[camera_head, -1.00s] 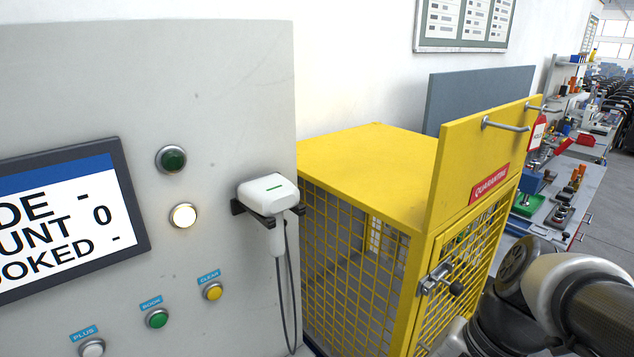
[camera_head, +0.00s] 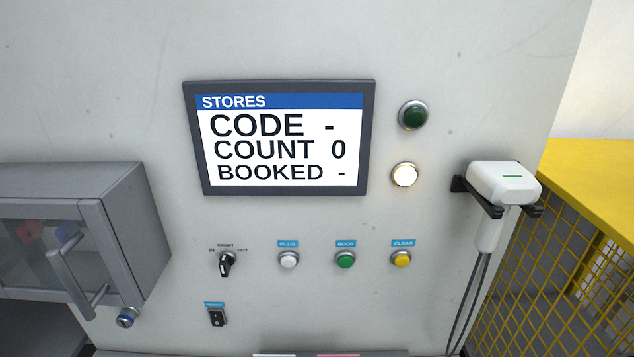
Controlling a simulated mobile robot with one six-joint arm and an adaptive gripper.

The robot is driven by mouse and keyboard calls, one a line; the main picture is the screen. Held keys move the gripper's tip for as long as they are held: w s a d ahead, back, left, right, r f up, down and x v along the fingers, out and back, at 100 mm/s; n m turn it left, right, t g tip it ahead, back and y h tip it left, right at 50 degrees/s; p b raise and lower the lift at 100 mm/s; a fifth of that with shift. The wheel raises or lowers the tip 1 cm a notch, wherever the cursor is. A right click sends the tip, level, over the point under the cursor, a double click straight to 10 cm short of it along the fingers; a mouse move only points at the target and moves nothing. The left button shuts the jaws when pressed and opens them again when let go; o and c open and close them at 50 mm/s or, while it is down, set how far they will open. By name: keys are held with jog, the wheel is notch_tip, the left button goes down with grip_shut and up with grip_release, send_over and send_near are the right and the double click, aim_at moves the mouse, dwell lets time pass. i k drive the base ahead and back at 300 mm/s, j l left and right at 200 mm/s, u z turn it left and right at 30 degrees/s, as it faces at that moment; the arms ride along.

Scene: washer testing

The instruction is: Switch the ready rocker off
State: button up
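The ready rocker (camera_head: 217,317) is a small black switch low on the grey panel, under a small blue label (camera_head: 215,305). The label's lettering is too small to read surely, and I cannot tell which way the rocker is tipped. A black selector knob (camera_head: 225,264) marked COUNT sits above it. The lit white lamp (camera_head: 404,175) is below a dark green lamp (camera_head: 413,115). My gripper is not in view.
A screen (camera_head: 279,138) shows STORES, COUNT 0. White PLUS (camera_head: 289,260), green BOOK (camera_head: 345,260) and yellow CLEAR (camera_head: 401,259) buttons line the panel. A grey glass-fronted cabinet (camera_head: 120,215) juts out left. A corded scanner (camera_head: 500,185) and yellow cage (camera_head: 590,200) stand right.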

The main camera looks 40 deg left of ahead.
aim_at(217, 316)
jog(key=u, duration=0.45)
jog(key=k+u, duration=0.1)
jog(key=u, duration=0.35)
jog(key=j+u, duration=0.1)
jog(key=u, duration=0.75)
jog(key=k+j, duration=0.05)
jog(key=j, duration=0.05)
